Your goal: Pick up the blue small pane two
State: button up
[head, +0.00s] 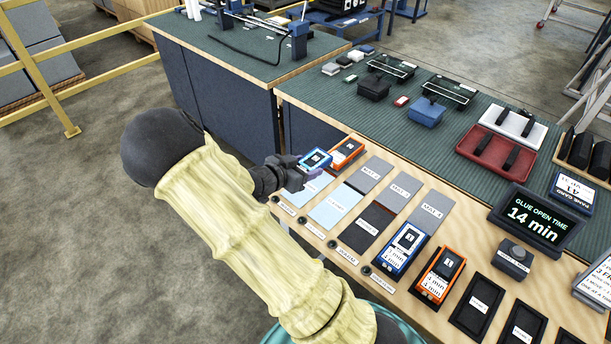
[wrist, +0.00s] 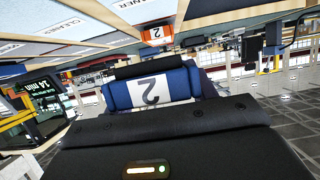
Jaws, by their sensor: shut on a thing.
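The blue small pane two (head: 316,158) is in the jaws of my gripper (head: 290,173) at the far end of the row of mats in the head view. In the wrist view the pane (wrist: 178,87) shows a blue face with a white label reading 2, upside down. My gripper is shut on it. I cannot tell whether the pane is clear of the surface below. An orange pane (head: 346,151) lies just right of it; it also shows in the wrist view (wrist: 155,35).
Another blue pane (head: 405,247) and an orange pane (head: 438,275) lie nearer. Labelled mats (head: 370,174) and empty black trays (head: 478,305) share the wooden strip. A display (head: 537,216) reads 14 min. A red tray (head: 495,152) stands further right.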

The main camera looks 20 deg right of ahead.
aim_at(305, 166)
notch_tip(305, 166, up, 4)
jog(key=shift+f, duration=0.1)
jog(key=shift+f, duration=0.1)
dwell(0.6)
